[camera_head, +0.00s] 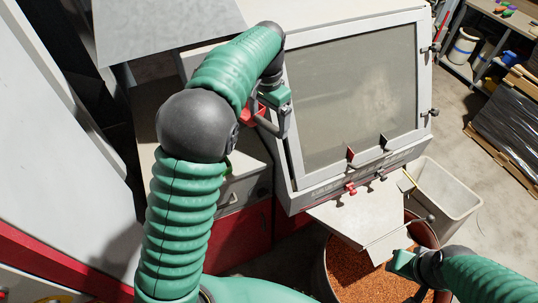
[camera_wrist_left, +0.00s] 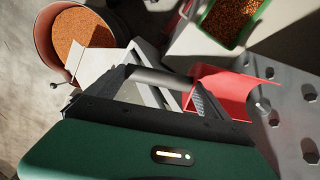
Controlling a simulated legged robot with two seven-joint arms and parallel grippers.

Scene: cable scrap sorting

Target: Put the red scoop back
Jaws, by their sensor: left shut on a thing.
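The red scoop (camera_wrist_left: 222,90) shows in the left wrist view beside my left gripper (camera_wrist_left: 165,88), which is shut on its grey handle (camera_wrist_left: 155,77). In the head view a small part of the red scoop (camera_head: 251,114) shows next to my left gripper (camera_head: 276,122), in front of the machine's left side. The rest of it is hidden behind the gripper and arm. A grey panel with several dark pegs or knobs (camera_wrist_left: 285,110) lies close to the scoop in the left wrist view. My right gripper (camera_head: 402,264) is above the drum's right side; its jaw opening is unclear.
A drum of orange granules (camera_head: 350,262) stands below the machine's chute (camera_head: 350,215). A pale bin (camera_head: 460,190) is to its right. A green tray of copper-coloured granules (camera_wrist_left: 207,24) shows in the left wrist view.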

